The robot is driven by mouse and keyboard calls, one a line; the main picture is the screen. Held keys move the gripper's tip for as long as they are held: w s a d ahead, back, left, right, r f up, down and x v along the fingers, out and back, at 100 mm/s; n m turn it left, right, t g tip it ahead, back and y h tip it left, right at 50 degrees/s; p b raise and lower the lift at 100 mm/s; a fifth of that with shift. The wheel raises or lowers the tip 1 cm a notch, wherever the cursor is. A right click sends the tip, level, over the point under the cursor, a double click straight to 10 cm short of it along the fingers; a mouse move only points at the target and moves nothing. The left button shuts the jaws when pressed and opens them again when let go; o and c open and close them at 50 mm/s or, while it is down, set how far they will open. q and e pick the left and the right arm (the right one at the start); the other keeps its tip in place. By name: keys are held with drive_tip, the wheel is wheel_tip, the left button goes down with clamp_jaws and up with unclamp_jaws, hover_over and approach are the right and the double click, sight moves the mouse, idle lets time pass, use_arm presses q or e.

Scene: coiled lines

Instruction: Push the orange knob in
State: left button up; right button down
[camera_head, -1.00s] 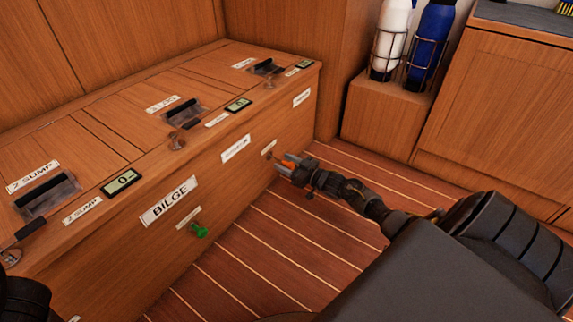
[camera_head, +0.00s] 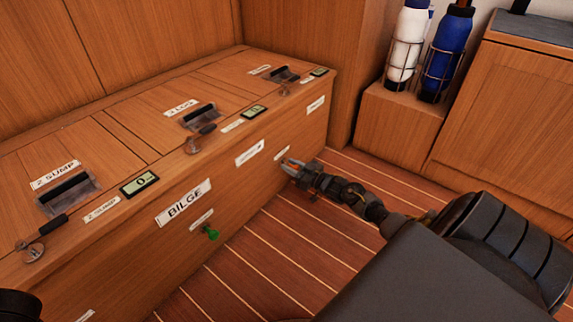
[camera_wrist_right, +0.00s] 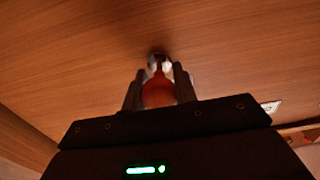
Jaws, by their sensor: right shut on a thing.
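The orange knob (camera_wrist_right: 158,92) shows in the right wrist view between the two fingers of my right gripper (camera_wrist_right: 159,78). A metallic part just beyond it meets the wooden panel. In the head view my right gripper (camera_head: 287,164) is at the front face of the long wooden box (camera_head: 240,190), near its far end, and mostly hides the knob. The gripper is shut on the knob. I cannot tell how far the knob stands out from the panel.
A green knob (camera_head: 211,233) sticks out of the same front face, below the BILGE label (camera_head: 184,203). Hatches and small displays line the box top. A white bottle (camera_head: 407,38) and a blue bottle (camera_head: 444,55) stand in racks at the back. The striped floor (camera_head: 260,260) is clear.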

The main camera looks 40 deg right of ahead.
drive_tip(key=c, duration=1.1)
unclamp_jaws()
drive_tip(key=p+v, duration=0.5)
drive_tip(key=v, duration=0.5)
drive_tip(key=shift+s+p, duration=0.4)
